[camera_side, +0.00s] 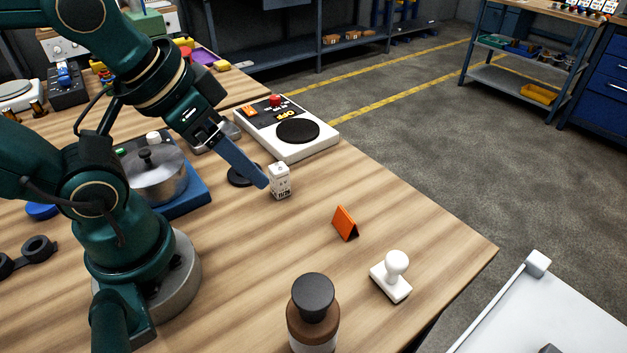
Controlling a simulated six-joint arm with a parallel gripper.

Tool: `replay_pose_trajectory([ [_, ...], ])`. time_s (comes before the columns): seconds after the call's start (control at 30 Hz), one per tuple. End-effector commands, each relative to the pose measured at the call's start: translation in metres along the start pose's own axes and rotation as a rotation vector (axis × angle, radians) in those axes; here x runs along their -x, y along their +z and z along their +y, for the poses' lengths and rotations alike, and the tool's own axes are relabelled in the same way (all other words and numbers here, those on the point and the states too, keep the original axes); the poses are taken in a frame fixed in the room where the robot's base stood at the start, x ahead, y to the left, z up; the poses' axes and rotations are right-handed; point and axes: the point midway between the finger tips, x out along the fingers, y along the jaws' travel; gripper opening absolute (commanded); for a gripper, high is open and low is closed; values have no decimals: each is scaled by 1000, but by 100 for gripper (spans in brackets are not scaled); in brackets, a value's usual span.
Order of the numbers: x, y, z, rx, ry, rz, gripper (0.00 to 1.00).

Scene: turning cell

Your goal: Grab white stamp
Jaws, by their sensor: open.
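The white stamp (392,277) stands upright on the wooden table near its right edge, with a round knob on a rectangular base. My gripper (262,180) is open and empty, up and to the left of the stamp. Its fingers point down to the right, close beside a small white box (280,181). I cannot tell whether they touch the box. The stamp is fully in view and apart from my gripper.
An orange folded card (345,223) stands between the box and the stamp. A brown bottle with a black cap (313,316) stands left of the stamp. A white device with a black disc (287,128) and a pot (154,178) are behind. The table (440,238) is clear right of the stamp.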

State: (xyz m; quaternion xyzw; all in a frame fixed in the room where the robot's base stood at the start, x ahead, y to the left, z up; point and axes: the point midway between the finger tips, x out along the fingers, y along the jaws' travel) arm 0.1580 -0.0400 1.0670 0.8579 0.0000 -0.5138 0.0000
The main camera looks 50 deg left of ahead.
Motion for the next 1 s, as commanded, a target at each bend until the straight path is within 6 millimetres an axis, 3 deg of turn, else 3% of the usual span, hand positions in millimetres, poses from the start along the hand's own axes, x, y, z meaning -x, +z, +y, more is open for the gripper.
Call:
replay_pose_trajectory([
  [0.27, 3, -2, 0, 0, 0, 2, 73],
  [0.63, 46, -26, 0, 0, 0, 4, 73],
  [1.0, 27, -106, -42, 9, -214, 320, 73],
])
